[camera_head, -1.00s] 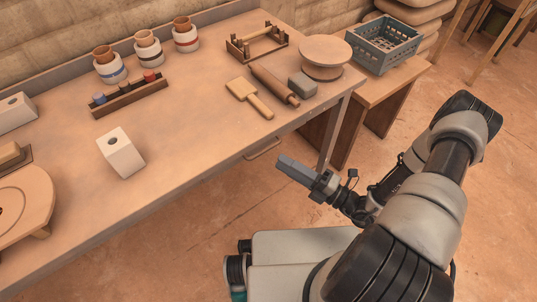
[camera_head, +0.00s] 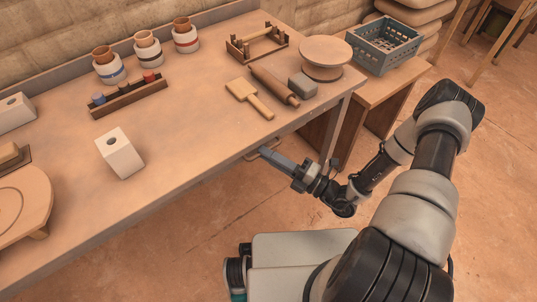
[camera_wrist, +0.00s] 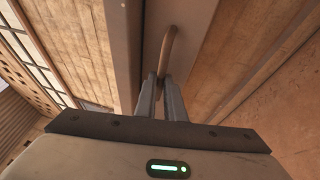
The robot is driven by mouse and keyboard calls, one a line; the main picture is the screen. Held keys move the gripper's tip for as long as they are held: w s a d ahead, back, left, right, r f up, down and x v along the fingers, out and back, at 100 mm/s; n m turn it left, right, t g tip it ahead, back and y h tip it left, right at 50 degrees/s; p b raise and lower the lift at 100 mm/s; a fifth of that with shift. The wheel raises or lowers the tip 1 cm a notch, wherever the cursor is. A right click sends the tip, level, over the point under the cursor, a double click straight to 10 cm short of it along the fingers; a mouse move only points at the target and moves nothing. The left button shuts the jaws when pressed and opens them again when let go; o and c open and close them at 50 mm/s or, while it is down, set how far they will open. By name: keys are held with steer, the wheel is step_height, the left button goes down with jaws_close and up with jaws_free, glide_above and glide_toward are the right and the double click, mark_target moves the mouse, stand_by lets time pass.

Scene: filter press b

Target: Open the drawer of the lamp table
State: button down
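The table is a long wooden workbench (camera_head: 190,120), and no lamp shows on it. A curved handle (camera_head: 251,156) is below its front edge, near the right end. In the wrist view the handle (camera_wrist: 168,48) rises from between my fingertips, against a flat brown panel (camera_wrist: 196,28). I see no open gap at that panel. My gripper (camera_head: 264,152) reaches the handle from the front. In the wrist view its two fingers (camera_wrist: 159,82) are a narrow distance apart, with the handle's near end between them. Whether they press on it cannot be told.
A rolling pin (camera_head: 275,86), a wooden paddle (camera_head: 250,97), a white block (camera_head: 119,153) and several jars (camera_head: 147,48) stand on the bench. A lower bench with a blue crate (camera_head: 383,44) is at the right.

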steer(key=shift+s+d, duration=0.1)
steer(key=s+d, duration=1.1)
steer(key=s, duration=0.6)
steer(key=shift+d+p, duration=0.2)
steer(key=shift+p, duration=0.1)
steer(key=c, duration=1.8)
jaws_free()
steer(key=shift+c, duration=0.2)
steer(key=v, duration=1.7)
steer(key=shift+d, duration=0.15)
steer(key=shift+s, duration=0.1)
